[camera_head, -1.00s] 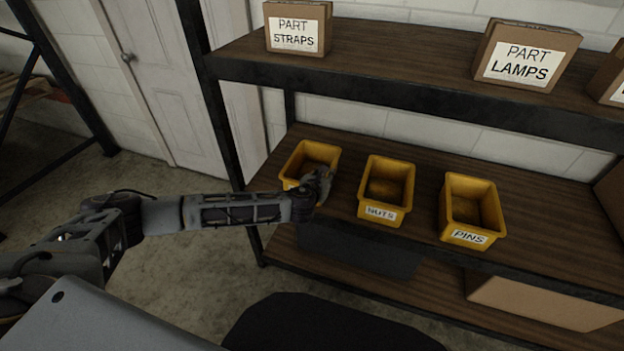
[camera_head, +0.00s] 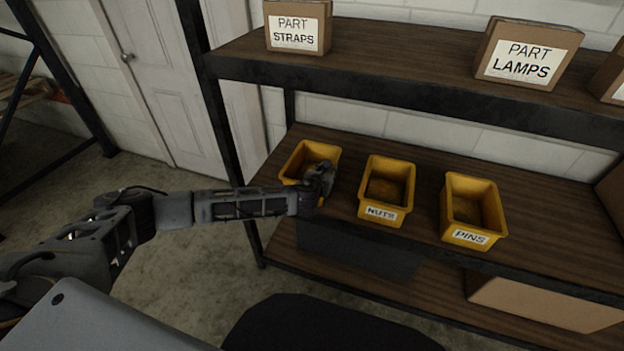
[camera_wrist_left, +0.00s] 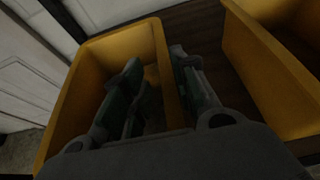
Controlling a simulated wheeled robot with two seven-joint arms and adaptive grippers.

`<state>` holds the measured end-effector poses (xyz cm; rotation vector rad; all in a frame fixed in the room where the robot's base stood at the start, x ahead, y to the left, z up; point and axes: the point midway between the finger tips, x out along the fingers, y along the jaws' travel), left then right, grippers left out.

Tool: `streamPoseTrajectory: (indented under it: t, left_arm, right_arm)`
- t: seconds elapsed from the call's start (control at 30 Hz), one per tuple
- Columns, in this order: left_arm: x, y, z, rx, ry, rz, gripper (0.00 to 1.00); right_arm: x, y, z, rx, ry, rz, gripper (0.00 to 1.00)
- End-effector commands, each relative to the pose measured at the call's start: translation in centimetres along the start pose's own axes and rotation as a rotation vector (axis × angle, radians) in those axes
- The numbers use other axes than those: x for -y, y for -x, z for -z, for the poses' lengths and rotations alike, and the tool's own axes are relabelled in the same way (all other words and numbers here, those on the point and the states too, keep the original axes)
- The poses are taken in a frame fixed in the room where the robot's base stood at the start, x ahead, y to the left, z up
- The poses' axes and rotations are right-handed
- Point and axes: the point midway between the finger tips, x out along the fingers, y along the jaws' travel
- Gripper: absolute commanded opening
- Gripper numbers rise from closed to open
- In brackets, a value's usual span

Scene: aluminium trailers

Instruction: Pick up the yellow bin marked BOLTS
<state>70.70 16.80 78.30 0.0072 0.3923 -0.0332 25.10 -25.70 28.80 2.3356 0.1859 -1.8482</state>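The leftmost yellow bin (camera_head: 318,148) stands on the middle shelf; my left gripper covers its front, so no label on it can be read. My left gripper (camera_head: 323,172) is at its right side. In the left wrist view, the fingers of the gripper (camera_wrist_left: 160,82) are apart, one inside the bin (camera_wrist_left: 128,42) and the other outside its right wall. That wall runs between them; I cannot tell whether either finger touches it. My right gripper is not in view.
A yellow bin marked NUTS (camera_head: 363,188) stands just right of my gripper, with a bin marked PINS (camera_head: 449,212) beyond it. The upper shelf (camera_head: 400,62) overhangs behind and holds boxes marked STRAPS (camera_head: 294,35) and LAMPS (camera_head: 520,63). A dark shelf post (camera_head: 226,135) stands left.

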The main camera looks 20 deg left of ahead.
Motion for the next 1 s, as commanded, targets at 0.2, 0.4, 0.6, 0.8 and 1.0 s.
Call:
streamPoseTrajectory:
  t: [0.2, 0.4, 0.6, 0.8, 1.0]
  left_arm:
    - [0.1, -2.0, 0.1, 0.0, 0.0, 0.0, 0.29]
    - [0.0, -3.0, 0.0, -0.001, 0.001, 0.001, 0.29]
    - [0.0, -3.1, 0.0, -0.001, 0.0, 0.001, 0.29]
    - [0.0, -3.1, 0.0, -0.001, 0.0, 0.0, 0.29]
    - [0.0, -3.1, 0.0, -0.001, 0.0, 0.0, 0.17]
  right_arm:
    - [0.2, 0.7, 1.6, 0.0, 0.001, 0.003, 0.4]
    - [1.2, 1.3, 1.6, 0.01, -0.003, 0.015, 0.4]
    - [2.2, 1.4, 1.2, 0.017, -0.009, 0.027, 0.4]
    - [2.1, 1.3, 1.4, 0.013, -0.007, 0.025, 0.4]
    - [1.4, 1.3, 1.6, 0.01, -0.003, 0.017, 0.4]
